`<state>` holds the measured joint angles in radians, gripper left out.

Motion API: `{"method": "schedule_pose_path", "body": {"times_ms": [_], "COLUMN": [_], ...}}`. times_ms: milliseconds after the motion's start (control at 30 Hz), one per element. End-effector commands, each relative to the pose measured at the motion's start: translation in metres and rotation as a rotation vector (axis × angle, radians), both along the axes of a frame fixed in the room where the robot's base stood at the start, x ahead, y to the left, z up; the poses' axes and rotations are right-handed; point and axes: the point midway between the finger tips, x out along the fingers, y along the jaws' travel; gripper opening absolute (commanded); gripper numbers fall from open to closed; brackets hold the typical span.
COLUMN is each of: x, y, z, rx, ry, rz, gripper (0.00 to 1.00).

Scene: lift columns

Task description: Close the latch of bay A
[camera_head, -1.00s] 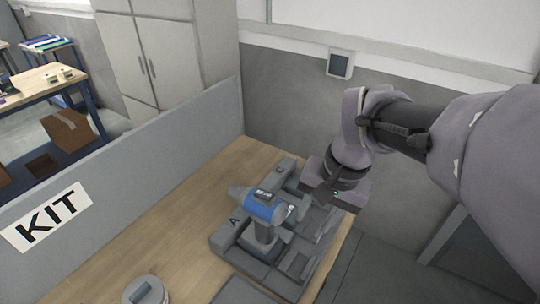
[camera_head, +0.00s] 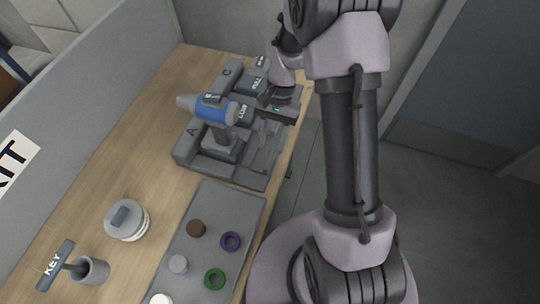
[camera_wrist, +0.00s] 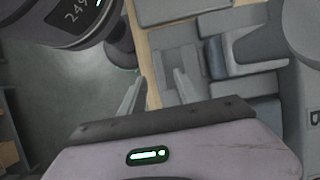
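The grey fixture with bay A (camera_head: 186,152) stands on the wooden bench, its letter A on the left side. The latch of bay A cannot be told apart from the other grey parts. My gripper (camera_head: 272,108) is over the fixture's right side, to the right of the tool. In the wrist view its two fingers (camera_wrist: 158,92) are apart with nothing between them, above the fixture's edge. A block marked B (camera_wrist: 313,115) is at the right there.
A grey mat (camera_head: 213,205) with several coloured rings and discs lies in front of the fixture. A grey partition (camera_head: 100,85) borders the bench.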

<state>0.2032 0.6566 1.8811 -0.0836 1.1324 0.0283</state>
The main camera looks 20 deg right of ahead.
Motion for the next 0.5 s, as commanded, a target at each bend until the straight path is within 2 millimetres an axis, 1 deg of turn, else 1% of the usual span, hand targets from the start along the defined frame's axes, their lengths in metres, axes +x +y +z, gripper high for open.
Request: {"method": "schedule_pose_path", "body": {"times_ms": [33,100,200,333,500], "x": [-0.003,-0.008,-0.011,-0.014,-0.014], "y": [0.003,0.006,0.009,0.012,0.012], "z": [-0.013,-0.025,-0.037,-0.044,-0.045], "rx": [0.001,0.0,0.0,0.0,0.0], "ry": [0.002,0.002,0.0,0.0,-0.001], "rz": [0.0,-0.001,0.0,0.0,0.0], "gripper": [0.38,0.38,0.38,0.38,0.38]}}
